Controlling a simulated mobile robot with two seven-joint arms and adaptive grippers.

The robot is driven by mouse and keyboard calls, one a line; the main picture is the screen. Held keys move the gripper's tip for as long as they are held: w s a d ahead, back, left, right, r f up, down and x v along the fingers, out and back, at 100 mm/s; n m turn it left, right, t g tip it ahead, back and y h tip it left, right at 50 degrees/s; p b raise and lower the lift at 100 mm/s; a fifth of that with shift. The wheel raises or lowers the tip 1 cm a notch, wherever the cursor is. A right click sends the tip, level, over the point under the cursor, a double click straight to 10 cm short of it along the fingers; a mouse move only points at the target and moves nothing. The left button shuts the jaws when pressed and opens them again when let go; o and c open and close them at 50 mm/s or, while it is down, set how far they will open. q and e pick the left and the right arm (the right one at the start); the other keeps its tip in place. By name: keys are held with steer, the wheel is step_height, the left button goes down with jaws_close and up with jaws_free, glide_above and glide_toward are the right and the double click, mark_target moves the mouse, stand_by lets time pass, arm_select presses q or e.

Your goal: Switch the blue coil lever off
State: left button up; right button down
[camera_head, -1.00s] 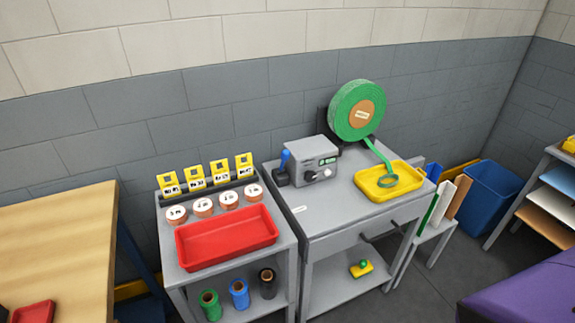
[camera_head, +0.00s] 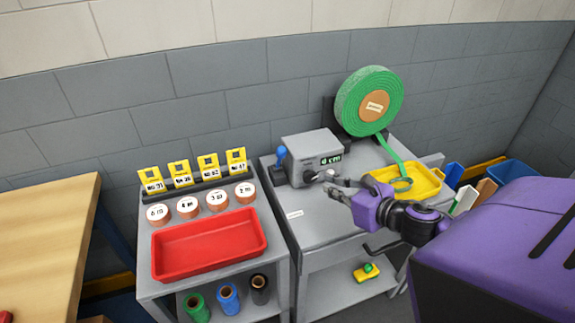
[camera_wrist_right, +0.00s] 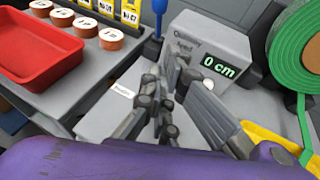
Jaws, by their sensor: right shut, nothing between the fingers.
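The blue lever (camera_head: 281,152) stands upright at the left side of a grey box-shaped machine (camera_head: 314,146) on the grey bench. In the right wrist view the lever's blue handle (camera_wrist_right: 160,8) is at the top, cut off by the frame edge, beside the machine (camera_wrist_right: 212,48). The machine's display reads 0 cm in green. My right gripper (camera_head: 326,183) is shut and empty in front of the machine, near its dark knob. In the right wrist view the gripper (camera_wrist_right: 178,72) covers the machine's lower front. It is apart from the lever. My left gripper is not in view.
A green coil reel (camera_head: 360,84) stands behind, its strip running into a yellow tray (camera_head: 419,174). A red tray (camera_head: 208,246), copper rolls (camera_head: 217,200) and yellow cards (camera_head: 208,167) are on the left stand.

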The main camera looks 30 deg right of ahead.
steer(key=n, duration=0.2)
steer(key=shift+s+a+r+n, duration=0.1)
steer(key=shift+s+a+n, duration=0.05)
steer(key=shift+a+n, duration=0.2)
steer(key=shift+d, duration=0.1)
glide_toward(279, 159)
step_height(279, 159, down, 3)
steer(key=w, duration=0.3)
steer(key=shift+s+d+p, duration=0.15)
steer(key=shift+d+p, duration=0.1)
steer(key=shift+p, duration=0.2)
